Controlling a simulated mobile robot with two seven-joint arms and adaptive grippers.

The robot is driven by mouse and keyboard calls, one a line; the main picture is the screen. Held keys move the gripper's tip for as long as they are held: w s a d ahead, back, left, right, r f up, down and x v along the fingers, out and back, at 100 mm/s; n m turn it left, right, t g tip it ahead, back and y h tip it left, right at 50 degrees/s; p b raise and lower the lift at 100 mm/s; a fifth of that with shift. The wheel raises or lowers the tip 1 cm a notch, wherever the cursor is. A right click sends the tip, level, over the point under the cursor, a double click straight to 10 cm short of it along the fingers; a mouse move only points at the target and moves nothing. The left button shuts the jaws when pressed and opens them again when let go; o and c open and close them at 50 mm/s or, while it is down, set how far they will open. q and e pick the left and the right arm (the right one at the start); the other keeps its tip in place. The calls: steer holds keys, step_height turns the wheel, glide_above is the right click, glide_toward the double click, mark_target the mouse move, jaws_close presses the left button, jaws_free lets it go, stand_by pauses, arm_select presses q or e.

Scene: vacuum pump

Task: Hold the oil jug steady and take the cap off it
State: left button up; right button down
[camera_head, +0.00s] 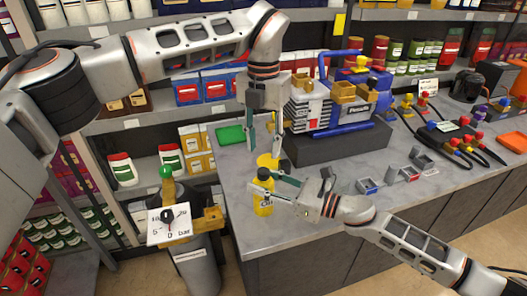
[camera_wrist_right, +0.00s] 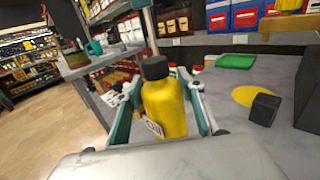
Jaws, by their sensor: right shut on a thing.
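The oil jug is a small yellow bottle (camera_head: 263,204) with a pale label, standing upright near the counter's front left corner. It also shows in the right wrist view (camera_wrist_right: 165,106), with its black cap (camera_wrist_right: 155,68) on top. My right gripper (camera_head: 262,188) reaches in from the right and is shut on the jug, one finger on each side of it. My left gripper (camera_head: 263,154) points down above the jug, with its teal fingers apart and nothing seen between them. How far it is from the cap is hard to tell.
A flat yellow disc (camera_wrist_right: 254,96) lies on the counter behind the jug, near a green tray (camera_head: 230,134). A blue-framed pump (camera_head: 340,108) stands on a dark base at the back. Small metal bins (camera_head: 402,174) sit to the right. A post with a gauge card (camera_head: 168,222) stands left of the counter.

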mark_target(264, 171)
arm_select(q)
steer(key=m, duration=2.7)
steer(key=shift+f, duration=0.3)
step_height(264, 171, down, 7)
steer(key=shift+f, duration=0.2)
